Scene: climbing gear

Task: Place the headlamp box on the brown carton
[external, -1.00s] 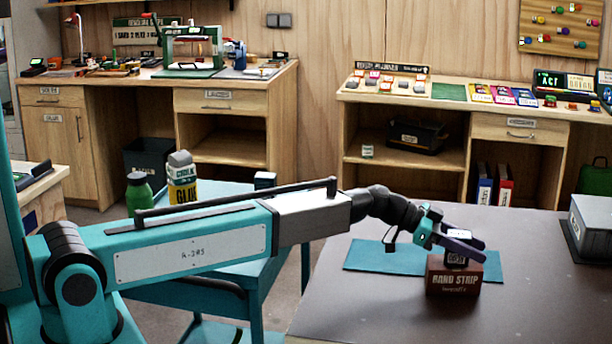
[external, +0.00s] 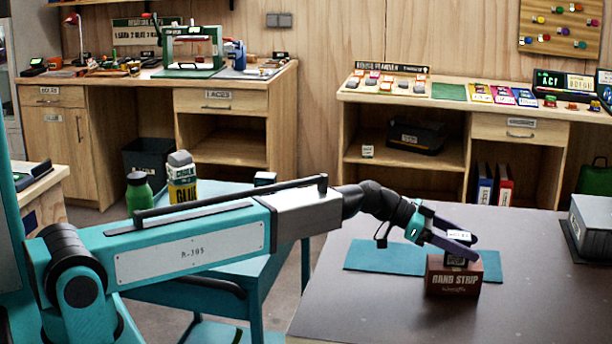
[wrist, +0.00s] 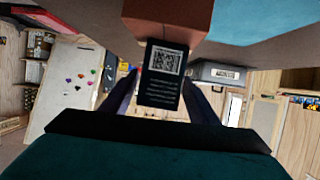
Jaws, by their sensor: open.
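The brown carton (external: 453,283), lettered "HARD STRIP", stands on the dark table at the teal mat's front edge. The small black headlamp box (external: 456,257) with a pale label rests upright on top of the carton. In the wrist view the box (wrist: 163,75) shows a code label, with the carton (wrist: 168,18) beyond it. My gripper (external: 461,246) is open, its two dark fingers on either side of the box. In the wrist view the fingers (wrist: 163,95) show gaps beside the box. The fingers partly hide the box in the external view.
The teal mat (external: 385,257) lies flat behind the carton. A grey case (external: 591,226) stands at the table's right edge. The table front (external: 380,310) and the area right of the carton are clear.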

